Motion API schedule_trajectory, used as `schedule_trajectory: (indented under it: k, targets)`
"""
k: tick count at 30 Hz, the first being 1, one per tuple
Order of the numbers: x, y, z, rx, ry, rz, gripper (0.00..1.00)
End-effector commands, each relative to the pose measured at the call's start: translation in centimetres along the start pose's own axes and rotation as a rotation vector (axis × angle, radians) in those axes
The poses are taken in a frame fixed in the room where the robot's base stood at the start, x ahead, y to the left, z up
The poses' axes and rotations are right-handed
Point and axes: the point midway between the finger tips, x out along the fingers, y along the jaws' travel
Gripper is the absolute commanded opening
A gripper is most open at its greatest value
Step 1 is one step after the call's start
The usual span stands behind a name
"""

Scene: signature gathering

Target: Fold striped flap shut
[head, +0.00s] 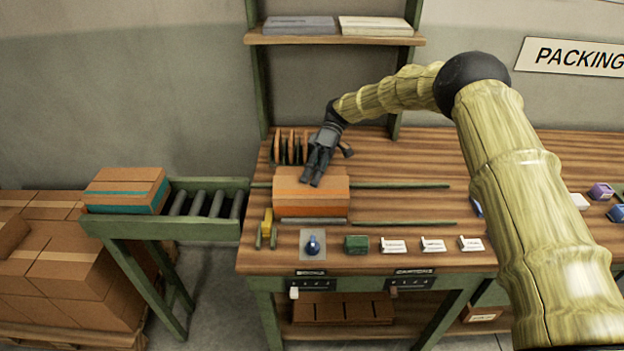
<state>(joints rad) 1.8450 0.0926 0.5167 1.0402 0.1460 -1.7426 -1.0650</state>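An orange-brown carton (300,207) stands on the wooden workbench, left of its middle. I cannot make out any stripes on a flap at this size. My gripper (311,181) points down at the carton's top from behind, its fingertips over or on the middle of the top; I cannot tell whether they touch. The two dark fingers lie close together, and whether they are fully shut is unclear. My gripper covers part of the carton's back edge.
A rack of brown upright pieces (286,147) stands behind the carton. Green rails (400,186) run to the right. A roller conveyor (210,204) adjoins at left.

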Motion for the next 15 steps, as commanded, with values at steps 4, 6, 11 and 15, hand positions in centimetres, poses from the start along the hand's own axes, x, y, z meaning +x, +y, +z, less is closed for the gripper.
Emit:
schedule_trajectory:
  k: [4,6,11,15]
  targets:
    - [0.08,0.03,-0.04,0.000,0.000,-0.003,0.00]
    - [0.08,0.03,-0.04,0.000,0.000,-0.003,0.00]
    - [0.08,0.02,-0.04,0.000,0.000,-0.002,0.05]
    - [0.07,0.02,-0.03,0.000,0.000,-0.002,0.25]
